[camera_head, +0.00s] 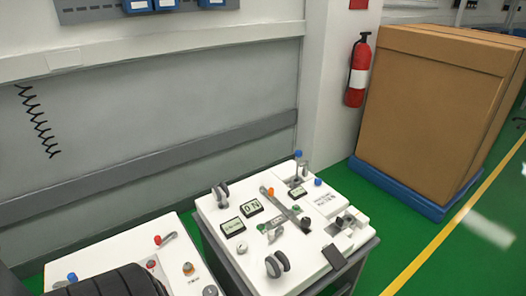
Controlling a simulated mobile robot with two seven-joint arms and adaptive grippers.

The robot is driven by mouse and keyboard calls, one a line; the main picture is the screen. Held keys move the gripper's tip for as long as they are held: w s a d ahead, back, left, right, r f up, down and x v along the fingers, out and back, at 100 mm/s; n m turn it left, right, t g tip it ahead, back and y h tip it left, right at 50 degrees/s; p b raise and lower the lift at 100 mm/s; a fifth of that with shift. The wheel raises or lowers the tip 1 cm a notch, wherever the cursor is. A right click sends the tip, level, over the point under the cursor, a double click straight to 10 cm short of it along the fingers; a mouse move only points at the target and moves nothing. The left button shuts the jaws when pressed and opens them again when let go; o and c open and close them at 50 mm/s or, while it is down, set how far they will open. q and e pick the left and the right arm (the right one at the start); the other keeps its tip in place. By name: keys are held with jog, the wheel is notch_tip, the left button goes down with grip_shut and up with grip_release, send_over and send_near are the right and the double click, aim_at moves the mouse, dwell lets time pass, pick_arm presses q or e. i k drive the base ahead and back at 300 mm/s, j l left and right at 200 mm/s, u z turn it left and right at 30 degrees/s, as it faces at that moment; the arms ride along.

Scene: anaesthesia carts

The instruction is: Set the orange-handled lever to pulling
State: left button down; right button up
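A small orange handle (270,191) stands up on the white top of the right cart (211,207), beside the upper end of a long grey bar (287,208). I take it for the orange-handled lever, but it is small and I cannot read its setting or any label for it. A small display reading "ON" (252,207) is just left of it.
The left cart (120,262) carries a red-tipped lever (167,238) and several knobs; its near left part is hidden. Large cardboard boxes (430,100) stand on a blue pallet (395,190), near a fire extinguisher (358,72). Green floor is free at right.

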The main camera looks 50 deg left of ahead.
aim_at(271, 192)
jog(key=u, duration=1.4)
jog(key=i+l, duration=0.15)
jog(key=l, duration=0.2)
jog(key=i+l+u, duration=0.15)
jog(key=i+l, duration=0.2)
jog(key=l, duration=0.3)
jog(key=i+l+u, duration=0.1)
jog(key=l, duration=0.25)
jog(key=i+l+u, duration=0.1)
jog(key=l, duration=0.25)
jog(key=i+l, duration=0.2)
jog(key=l, duration=0.2)
jog(key=i+l+u, duration=0.1)
jog(key=l, duration=0.25)
